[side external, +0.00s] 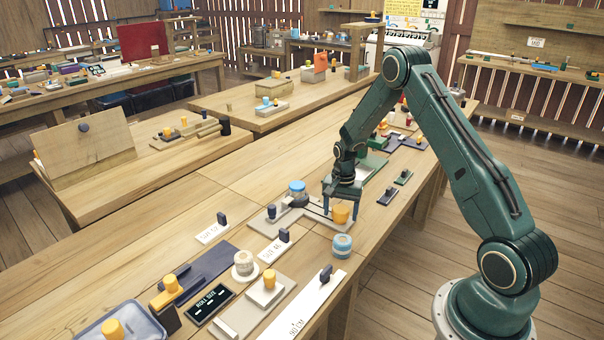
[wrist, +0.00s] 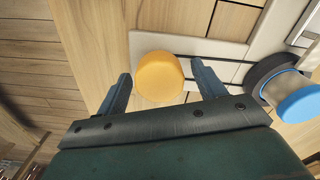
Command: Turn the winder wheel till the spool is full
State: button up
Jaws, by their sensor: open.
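The winder has a pale grey base plate (side external: 318,226) on the bench. A round yellow knob (side external: 341,214) is at its right end. A spool with a blue cap (side external: 297,187) stands to the left. In the wrist view the knob (wrist: 159,79) lies between the two fingers of my open gripper (wrist: 161,72), with a gap on each side. The spool's blue cap (wrist: 300,104) shows at the right, above a dark round flange. In the side view my gripper (side external: 342,203) points down at the knob. The fingers hide part of the winder, and I cannot tell how full the spool is.
A loose blue-and-grey roll (side external: 342,245) stands close in front of the winder. A white label plate (side external: 277,247) with a dark knob lies to the left. A green-and-grey fixture (side external: 372,166) sits just behind my gripper. Bare bench lies to the far left of the winder.

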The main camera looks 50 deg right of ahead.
aim_at(341, 209)
notch_tip(341, 209, up, 14)
dwell(0.8)
jog(key=s+a+r+n+t, duration=0.1)
jog(key=s+a+r+n, duration=0.3)
jog(key=a+r, duration=0.35)
jog(key=s+a+r+n+t, duration=0.25)
jog(key=s+a+r, duration=0.25)
jog(key=a+r, duration=0.3)
jog(key=s+a+r+n+t, duration=0.1)
jog(key=s+a+n, duration=0.3)
jog(key=s, duration=0.4)
jog(key=s+a+r+n+t, duration=0.1)
jog(key=s+a+r+n, duration=0.1)
jog(key=s, duration=0.5)
jog(key=shift+s+a+r+n, duration=0.35)
jog(key=shift+s+a+n, duration=0.05)
jog(key=shift+a+n, duration=0.45)
